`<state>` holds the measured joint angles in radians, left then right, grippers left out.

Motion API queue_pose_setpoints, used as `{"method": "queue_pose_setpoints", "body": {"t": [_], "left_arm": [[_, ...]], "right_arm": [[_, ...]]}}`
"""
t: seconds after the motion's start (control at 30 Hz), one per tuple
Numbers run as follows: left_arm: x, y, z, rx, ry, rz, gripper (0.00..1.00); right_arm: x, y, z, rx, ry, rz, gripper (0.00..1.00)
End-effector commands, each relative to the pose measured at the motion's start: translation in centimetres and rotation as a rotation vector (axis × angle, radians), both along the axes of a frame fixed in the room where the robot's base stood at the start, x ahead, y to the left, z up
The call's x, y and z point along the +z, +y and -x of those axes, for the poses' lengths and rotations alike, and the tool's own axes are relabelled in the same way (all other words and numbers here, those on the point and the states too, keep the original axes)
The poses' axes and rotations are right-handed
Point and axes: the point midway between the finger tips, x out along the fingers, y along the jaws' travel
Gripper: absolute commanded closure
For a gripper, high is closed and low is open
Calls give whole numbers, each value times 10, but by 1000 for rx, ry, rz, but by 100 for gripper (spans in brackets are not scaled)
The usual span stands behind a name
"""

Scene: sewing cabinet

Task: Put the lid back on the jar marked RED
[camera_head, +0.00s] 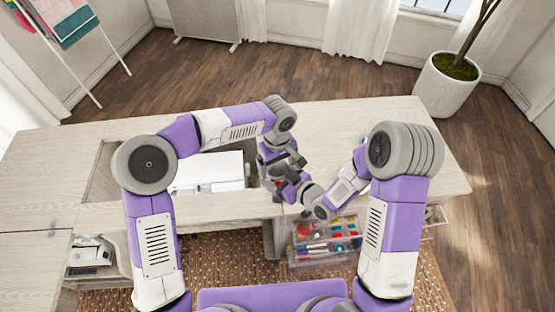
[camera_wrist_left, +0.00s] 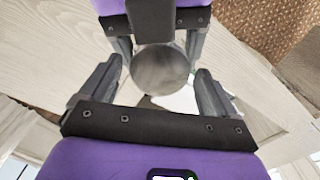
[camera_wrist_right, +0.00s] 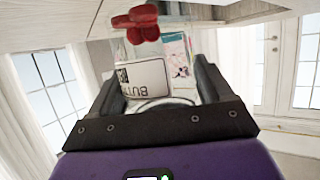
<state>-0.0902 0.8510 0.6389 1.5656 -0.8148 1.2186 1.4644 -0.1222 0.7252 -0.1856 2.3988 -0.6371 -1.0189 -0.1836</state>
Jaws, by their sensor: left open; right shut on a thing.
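A round grey metal lid (camera_wrist_left: 160,70) lies between the fingers of my left gripper (camera_wrist_left: 163,88), with a gap on each side. My left gripper is open, and in the head view (camera_head: 281,163) it is just above the right one. My right gripper (camera_wrist_right: 160,85) is shut on a jar. The jar's pale label (camera_wrist_right: 148,80) shows upside-down letters that seem to start with BUTT; no RED marking is readable. In the head view the right gripper (camera_head: 287,187) meets the left near the table's front edge. The jar is mostly hidden there, and I cannot tell whether the lid rests on it.
A white machine (camera_head: 210,172) sits in the table's recess. A clear drawer (camera_head: 325,240) with coloured items is at the front. The tabletop (camera_head: 330,120) behind my grippers is clear.

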Motion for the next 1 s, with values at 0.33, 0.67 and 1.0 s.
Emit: {"method": "queue_pose_setpoints", "body": {"t": [0.33,0.67,1.0], "left_arm": [[1,0,0,0,0,0,33],[1,0,0,-21,0,0,68],[1,0,0,-282,-2,0,68]], "right_arm": [[1,0,0,0,-2,-1,100],[0,0,0,0,-1,-1,100],[0,0,0,0,-1,-1,100]]}}
